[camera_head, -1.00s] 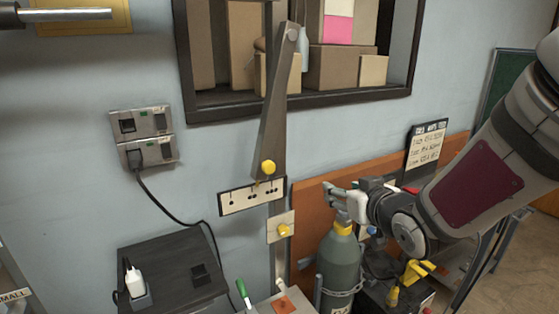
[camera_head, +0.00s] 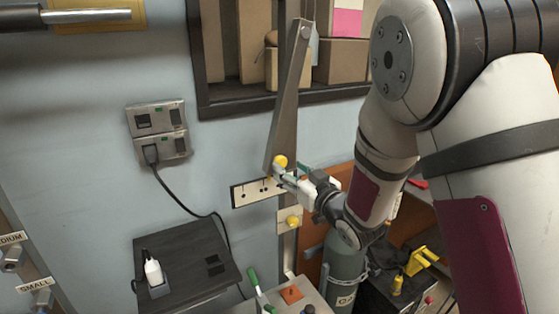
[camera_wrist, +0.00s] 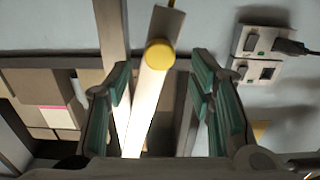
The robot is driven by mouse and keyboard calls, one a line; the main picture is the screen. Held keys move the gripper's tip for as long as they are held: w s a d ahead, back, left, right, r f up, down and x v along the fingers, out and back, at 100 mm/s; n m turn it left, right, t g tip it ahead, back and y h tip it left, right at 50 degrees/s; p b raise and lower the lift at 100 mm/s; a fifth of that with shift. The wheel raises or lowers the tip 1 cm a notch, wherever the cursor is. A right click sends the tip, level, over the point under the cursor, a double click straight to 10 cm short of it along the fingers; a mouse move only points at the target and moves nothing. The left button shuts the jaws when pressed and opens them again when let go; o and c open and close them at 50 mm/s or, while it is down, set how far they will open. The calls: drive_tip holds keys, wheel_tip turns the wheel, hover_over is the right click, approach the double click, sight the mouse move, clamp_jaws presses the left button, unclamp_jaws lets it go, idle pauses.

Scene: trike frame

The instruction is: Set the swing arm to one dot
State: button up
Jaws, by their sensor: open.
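The grey, tapered swing arm (camera_head: 289,95) hangs from a pivot at its top and leans slightly left at its lower end. A round yellow knob (camera_head: 281,161) is near that end. The white dot plate (camera_head: 243,196) is just below, with black dot marks; the arm's tip is above its middle to right part, and the exact mark is unclear. My gripper (camera_head: 280,176) is at the knob, partly hiding the plate's right end. In the wrist view, the knob (camera_wrist: 160,54) lies between my open green-padded fingers (camera_wrist: 160,80), with gaps on both sides.
A second yellow knob (camera_head: 292,222) is on a plate below on the post. A gas cylinder (camera_head: 345,264) stands beneath my arm. A shelf with boxes (camera_head: 285,98) is behind the swing arm.

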sight(282, 163)
drive_tip(key=x, duration=0.6)
drive_tip(key=shift+w+a, duration=0.15)
drive_tip(key=shift+w, duration=0.05)
